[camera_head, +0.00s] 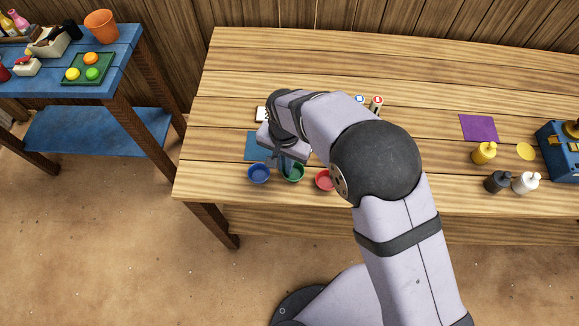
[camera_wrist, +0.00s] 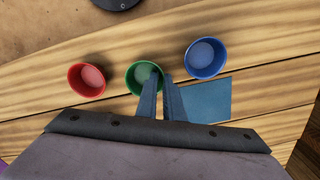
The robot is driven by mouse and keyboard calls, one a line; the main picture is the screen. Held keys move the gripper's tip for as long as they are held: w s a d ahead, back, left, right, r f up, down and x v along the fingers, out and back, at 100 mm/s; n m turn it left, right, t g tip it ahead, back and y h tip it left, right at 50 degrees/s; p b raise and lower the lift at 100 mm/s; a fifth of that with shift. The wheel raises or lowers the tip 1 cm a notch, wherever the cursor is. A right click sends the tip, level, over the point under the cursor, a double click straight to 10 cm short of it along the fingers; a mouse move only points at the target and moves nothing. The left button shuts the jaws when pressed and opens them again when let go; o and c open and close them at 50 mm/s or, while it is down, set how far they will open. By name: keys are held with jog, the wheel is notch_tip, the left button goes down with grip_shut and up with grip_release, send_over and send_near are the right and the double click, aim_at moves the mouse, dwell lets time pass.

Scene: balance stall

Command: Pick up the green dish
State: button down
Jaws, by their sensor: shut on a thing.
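The green dish (camera_head: 293,175) is near the front edge of the wooden table, between the blue dish (camera_head: 259,174) and the red dish (camera_head: 325,180). My gripper (camera_head: 286,168) is at the green dish from above. In the wrist view the green dish (camera_wrist: 138,76) sits at the tips of my gripper (camera_wrist: 160,77), which is shut on its rim, with one finger over the inside. The red dish (camera_wrist: 87,80) and the blue dish (camera_wrist: 206,58) stand apart on either side. I cannot tell whether the green dish touches the table.
A blue square mat (camera_head: 257,146) lies just behind the dishes. My arm hides part of the table's middle. A purple mat (camera_head: 479,128), a yellow bottle (camera_head: 484,153), a black bottle (camera_head: 497,182) and a white bottle (camera_head: 526,183) are at the right. The table's front edge is close.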

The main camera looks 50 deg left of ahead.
notch_tip(320, 180, up, 10)
jog(key=b, duration=0.2)
dwell(0.3)
